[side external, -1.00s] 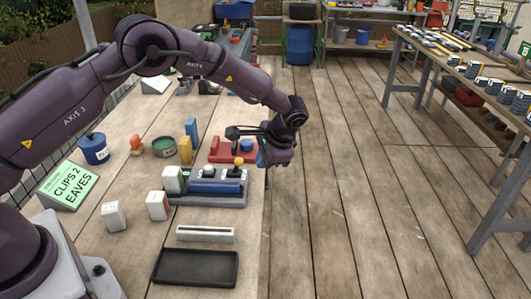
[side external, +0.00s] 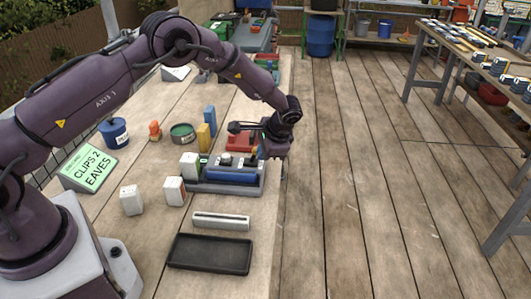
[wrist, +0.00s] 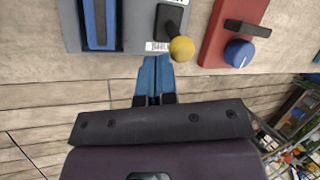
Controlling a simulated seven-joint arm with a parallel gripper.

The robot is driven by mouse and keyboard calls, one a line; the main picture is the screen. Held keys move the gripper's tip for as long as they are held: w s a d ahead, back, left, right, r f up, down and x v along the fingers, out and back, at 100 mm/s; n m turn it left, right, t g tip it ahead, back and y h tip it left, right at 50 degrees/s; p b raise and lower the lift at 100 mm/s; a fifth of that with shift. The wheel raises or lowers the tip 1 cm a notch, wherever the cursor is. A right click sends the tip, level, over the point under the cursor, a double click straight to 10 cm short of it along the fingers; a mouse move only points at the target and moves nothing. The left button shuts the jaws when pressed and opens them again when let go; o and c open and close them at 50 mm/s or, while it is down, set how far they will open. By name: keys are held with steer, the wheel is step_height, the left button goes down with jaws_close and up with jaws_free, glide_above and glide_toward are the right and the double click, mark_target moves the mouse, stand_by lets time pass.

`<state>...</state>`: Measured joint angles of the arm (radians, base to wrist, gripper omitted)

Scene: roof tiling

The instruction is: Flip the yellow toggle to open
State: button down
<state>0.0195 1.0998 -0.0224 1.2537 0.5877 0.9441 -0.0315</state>
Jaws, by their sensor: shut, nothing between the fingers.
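The yellow toggle (wrist: 181,48) is a round yellow ball on a short dark lever, on the grey fixture (wrist: 138,25) in the wrist view. A small white label, too blurred to read, sits beside the lever base. My gripper (wrist: 155,62) has its two blue fingers together, empty, just left of and below the ball in the wrist view, with a small gap to it in the picture. In the side view my gripper (side external: 272,150) is low at the right end of the grey fixture (side external: 225,188); the ball is hard to make out there.
A red block with a blue knob (wrist: 239,53) and dark handle stands right of the toggle. A blue bar (wrist: 100,22) lies along the fixture. White blocks (side external: 131,200) and a black tray (side external: 210,254) are nearer. Open deck floor (side external: 350,190) lies beyond the bench edge.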

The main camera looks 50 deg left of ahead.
steer(key=shift+s+a+r+t+h, duration=0.35)
steer(key=shift+t+h, duration=0.25)
steer(key=shift+h, duration=0.1)
steer(key=shift+s+a+r+n+t+h, duration=0.3)
steer(key=shift+s+a+t+h, duration=0.2)
steer(key=shift+t+h, duration=0.3)
steer(key=shift+s+a+t+h, duration=0.5)
steer(key=shift+t+h, duration=0.2)
steer(key=shift+t, duration=0.1)
steer(key=shift+s+a, duration=0.15)
steer(key=shift+r, duration=0.15)
steer(key=shift+r, duration=0.7)
